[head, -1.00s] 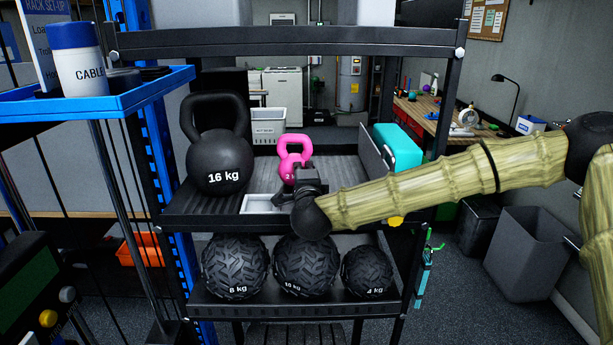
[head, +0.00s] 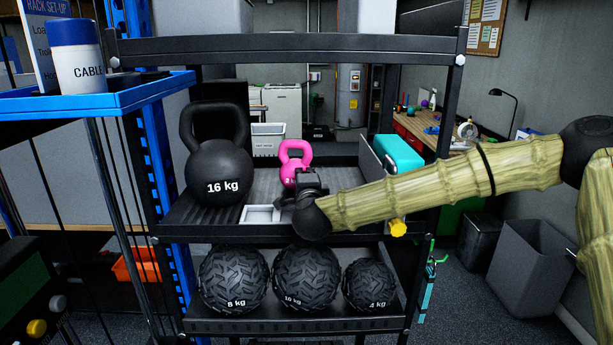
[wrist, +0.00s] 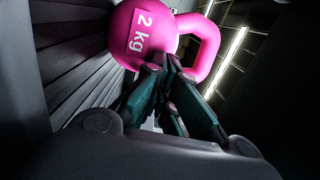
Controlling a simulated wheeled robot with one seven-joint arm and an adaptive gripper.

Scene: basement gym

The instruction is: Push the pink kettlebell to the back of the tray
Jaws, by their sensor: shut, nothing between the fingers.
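The pink kettlebell (head: 293,157), marked 2 kg in the wrist view (wrist: 147,35), stands upright on the ribbed black tray (head: 205,212) of the rack's middle level. My gripper (head: 308,178) is in front of it, low over the tray, and hides its lower right part in the head view. In the wrist view my gripper (wrist: 166,68) is shut and empty, with its fingertips at the kettlebell's body near the handle's base. They look touching or very close; I cannot tell which.
A black 16 kg kettlebell (head: 219,170) stands to the left on the tray. A teal box (head: 401,152) is at the right. Tread-patterned balls (head: 305,275) sit below. Ribbed floor shows behind the pink kettlebell.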

